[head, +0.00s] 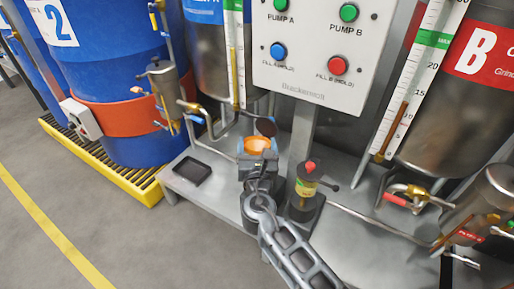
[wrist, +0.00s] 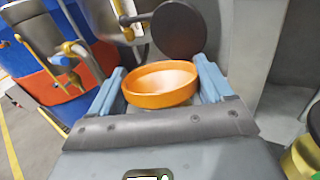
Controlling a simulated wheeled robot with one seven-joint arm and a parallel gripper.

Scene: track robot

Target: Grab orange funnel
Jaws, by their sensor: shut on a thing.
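The orange funnel (head: 257,145) is between the blue fingers of my gripper (head: 258,150) in the head view, above the grey metal bench. In the wrist view the funnel (wrist: 162,84) shows as a wide round orange bowl with a raised rim. The blue fingers of my gripper (wrist: 162,92) press on its left and right sides. The funnel's lower part is hidden behind the gripper body. A dark round disc (wrist: 165,30) on a thin arm stands just behind the funnel.
A control panel (head: 322,45) with coloured buttons hangs above the bench. A small yellow-labelled container with a red top (head: 307,180) stands right of my gripper. A black tray (head: 191,171) lies at left. Tank B (head: 455,120) is at right, blue barrels (head: 110,60) at left.

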